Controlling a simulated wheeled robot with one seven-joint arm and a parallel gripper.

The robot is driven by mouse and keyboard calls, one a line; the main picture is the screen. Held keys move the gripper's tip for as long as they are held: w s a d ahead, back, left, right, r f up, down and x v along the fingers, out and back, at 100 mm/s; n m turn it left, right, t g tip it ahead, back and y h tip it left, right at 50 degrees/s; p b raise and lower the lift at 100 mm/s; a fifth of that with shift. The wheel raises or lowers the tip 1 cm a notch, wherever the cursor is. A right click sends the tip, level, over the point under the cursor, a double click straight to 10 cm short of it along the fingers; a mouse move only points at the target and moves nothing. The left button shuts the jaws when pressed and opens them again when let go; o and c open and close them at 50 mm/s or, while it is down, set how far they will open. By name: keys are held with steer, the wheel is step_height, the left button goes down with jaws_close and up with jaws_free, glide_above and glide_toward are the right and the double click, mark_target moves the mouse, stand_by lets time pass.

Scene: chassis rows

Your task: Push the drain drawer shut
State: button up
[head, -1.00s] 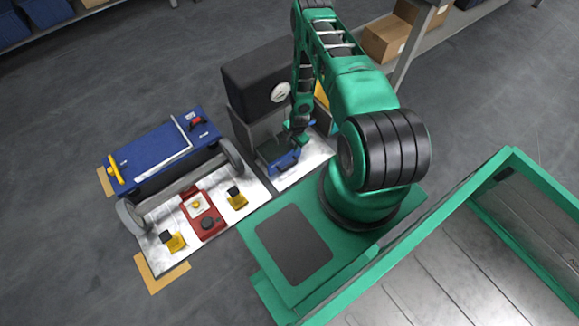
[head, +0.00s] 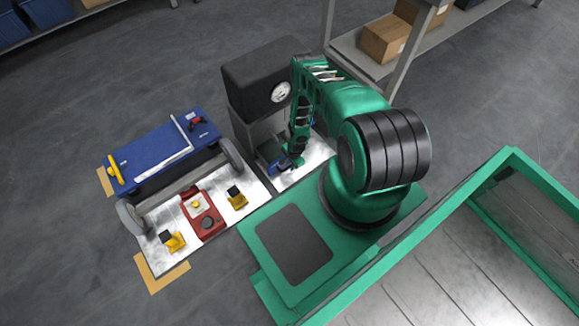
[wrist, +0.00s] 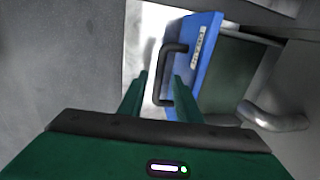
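The drain drawer has a blue front (wrist: 192,68) with a black bar handle (wrist: 170,75) and a small white label. In the wrist view it stands pulled out, and its dark inside shows behind the front. In the head view its blue front (head: 279,168) shows low beside the grey cabinet (head: 257,125), partly hidden by my arm. My gripper (wrist: 160,82) is open, its two green fingers apart and nothing held between them. The fingers reach toward the handle side of the front, and the right finger overlaps the handle in view. I cannot tell whether they touch.
A curved metal pipe (wrist: 272,118) is right of the drawer. A black box with a round gauge (head: 262,75) tops the cabinet. A blue wheeled chassis (head: 162,148) and a red unit (head: 203,214) are to the left. Shelving (head: 400,45) stands behind.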

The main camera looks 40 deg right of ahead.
steer(key=shift+w+f, duration=0.2)
steer(key=shift+f, duration=0.8)
jaws_close()
steer(key=shift+w+d, duration=0.1)
steer(key=shift+w, duration=0.05)
